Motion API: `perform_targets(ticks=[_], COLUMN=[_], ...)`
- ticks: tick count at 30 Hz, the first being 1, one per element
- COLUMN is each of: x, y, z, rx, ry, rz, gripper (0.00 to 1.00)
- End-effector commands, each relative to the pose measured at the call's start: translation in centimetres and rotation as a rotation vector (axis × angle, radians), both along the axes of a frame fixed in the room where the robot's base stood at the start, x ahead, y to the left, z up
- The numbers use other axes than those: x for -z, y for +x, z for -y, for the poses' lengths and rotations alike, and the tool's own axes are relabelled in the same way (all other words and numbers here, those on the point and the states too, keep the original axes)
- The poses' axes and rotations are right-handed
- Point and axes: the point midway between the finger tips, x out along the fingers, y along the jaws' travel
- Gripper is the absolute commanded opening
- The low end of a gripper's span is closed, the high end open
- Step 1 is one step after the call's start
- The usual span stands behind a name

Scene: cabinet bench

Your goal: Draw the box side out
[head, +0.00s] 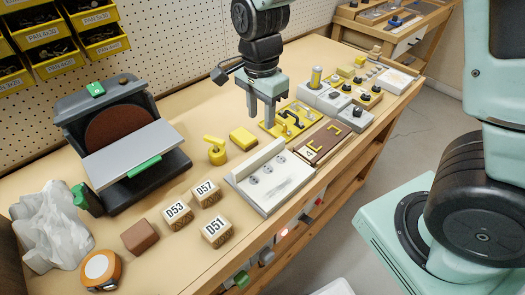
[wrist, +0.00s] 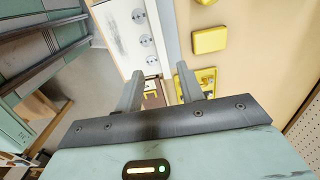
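My gripper (head: 262,118) hangs fingers down over the bench, its two fingers apart with nothing seen between them. In the wrist view the gripper (wrist: 160,86) is also open. No part is plainly marked as the box side. The fixture also shows in the wrist view (wrist: 120,22). A brown board (head: 322,142) with yellow corner marks lies to its right. A yellow plate (head: 275,129) with dark handles lies beside the fingertips; whether they touch it I cannot tell.
A yellow block (head: 243,137) and yellow knob (head: 216,152) lie left of the gripper. A sander (head: 120,150), numbered wooden blocks (head: 207,193), a brown block (head: 140,236) and tape measure (head: 101,268) stand farther left. Grey fixtures (head: 325,97) crowd the right. Coloured handles show below the bench edge.

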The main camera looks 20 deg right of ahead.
Motion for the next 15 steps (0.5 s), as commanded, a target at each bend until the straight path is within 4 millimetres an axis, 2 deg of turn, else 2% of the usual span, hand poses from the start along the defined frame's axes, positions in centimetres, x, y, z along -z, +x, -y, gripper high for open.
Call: perform_targets(ticks=[1, 6, 15], x=[1.3, 4.9, 10.4], y=[-0.1, -0.1, -0.1], z=[0.1, 0.1, 0.1], rx=[0.001, 0.001, 0.000], ry=[-0.002, -0.002, 0.000], rz=[-0.007, -0.006, -0.004], gripper=[0.38, 0.38, 0.38])
